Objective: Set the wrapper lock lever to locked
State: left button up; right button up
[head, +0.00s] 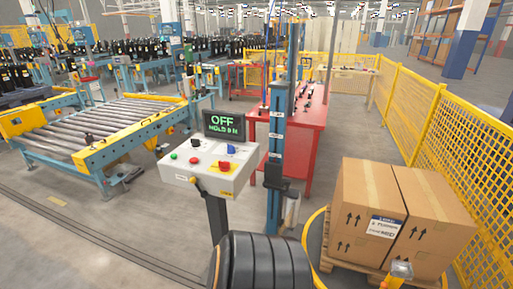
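A grey control box (212,165) stands on a dark post left of centre. Its screen (224,125) reads "OFF" and "HOLD 0 N". On its top are a blue switch (231,149), a green button (173,156), a red button (194,160) and a red mushroom button (224,165) on a yellow plate. A small yellow-tipped lever (197,182) sticks out at the box's front edge. I cannot tell for sure whether this is the wrapper lock lever, or read its position. A blue mast (276,165) stands right of the box. Neither gripper is in view.
Cardboard boxes (371,212) sit on a wooden pallet (346,266) inside a yellow ring (310,248). A black ribbed rounded form (262,262) fills the bottom centre. A red table (292,138), roller conveyor (100,120) and yellow fence (430,120) stand around. Floor at lower left is clear.

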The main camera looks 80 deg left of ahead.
aim_at(204, 193)
jog(key=k+l+u, duration=0.15)
jog(key=u, duration=3.05)
jog(key=i+j+z, duration=0.35)
jog(key=j, duration=0.2)
jog(key=i+j+z, duration=0.15)
jog(key=j, duration=0.15)
jog(key=i+j+z, duration=0.15)
jog(key=j, duration=0.2)
